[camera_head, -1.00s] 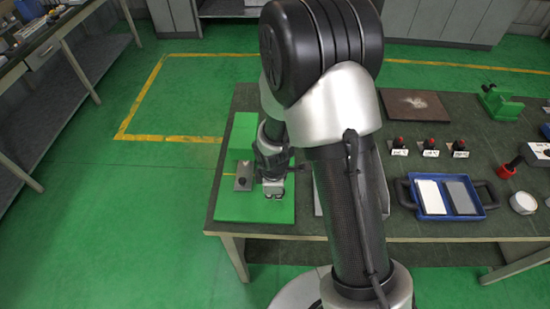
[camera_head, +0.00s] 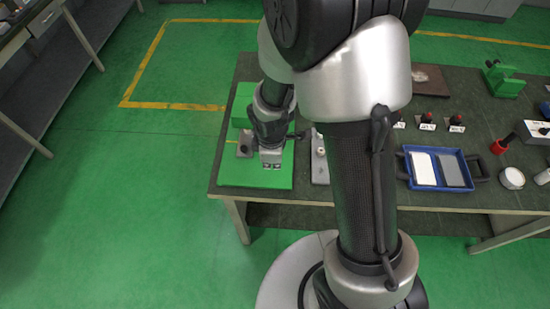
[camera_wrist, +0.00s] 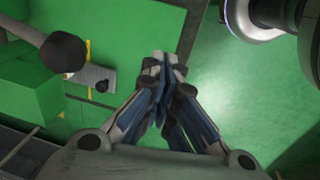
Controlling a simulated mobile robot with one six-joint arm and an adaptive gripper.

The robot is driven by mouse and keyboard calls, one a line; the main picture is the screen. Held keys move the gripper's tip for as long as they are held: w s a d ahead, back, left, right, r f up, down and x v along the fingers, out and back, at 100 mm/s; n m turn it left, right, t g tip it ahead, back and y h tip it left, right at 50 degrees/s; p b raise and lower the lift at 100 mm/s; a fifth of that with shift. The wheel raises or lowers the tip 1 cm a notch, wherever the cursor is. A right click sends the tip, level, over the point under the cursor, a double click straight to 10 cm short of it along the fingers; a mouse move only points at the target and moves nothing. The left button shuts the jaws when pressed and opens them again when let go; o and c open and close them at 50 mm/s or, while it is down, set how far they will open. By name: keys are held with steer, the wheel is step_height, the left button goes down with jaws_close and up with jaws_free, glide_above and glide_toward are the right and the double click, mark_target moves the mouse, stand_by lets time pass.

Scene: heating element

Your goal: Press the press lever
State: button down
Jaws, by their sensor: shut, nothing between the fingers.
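The green press (camera_head: 243,103) stands at the left end of the table, with a flat green base (camera_head: 252,178). Its lever appears as a dark rod with a round black knob (camera_wrist: 62,52) at the upper left of the wrist view. A dark knob, probably the same one, shows right beside my wrist in the head view (camera_head: 302,134). My gripper (camera_head: 271,164) points down over the base. In the wrist view my gripper (camera_wrist: 160,62) is shut and empty, with its fingertips right of the knob and apart from it in the picture. My arm hides part of the press.
A small metal plate with a black knob (camera_head: 243,145) sits on the press base. A grey item (camera_head: 319,165) stands just right of the base. A blue tray (camera_head: 436,187), red-topped items (camera_head: 456,120) and a green stand (camera_head: 505,80) are further right. Floor left of the table is clear.

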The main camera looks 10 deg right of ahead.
steer(key=r, duration=0.1)
steer(key=s+r, duration=0.2)
steer(key=shift+a+r+p, duration=0.4)
stand_by(0.5)
steer(key=s+d+r+m+t+b, duration=0.1)
steer(key=s+d+r+m+b, duration=0.1)
steer(key=r+m, duration=0.3)
steer(key=s+d+r+m+t+b, duration=0.1)
steer(key=s+d+r+m+b, duration=0.1)
steer(key=r, duration=0.5)
steer(key=s+r+m+b, duration=0.1)
steer(key=s+r+m, duration=0.1)
steer(key=s, duration=0.3)
steer(key=s+r+m+t+b, duration=0.1)
steer(key=s+r+m, duration=0.2)
steer(key=s+m, duration=0.2)
steer(key=shift+s+d+r+b, duration=0.2)
steer(key=shift+s+d+b, duration=0.1)
steer(key=shift+d, duration=0.15)
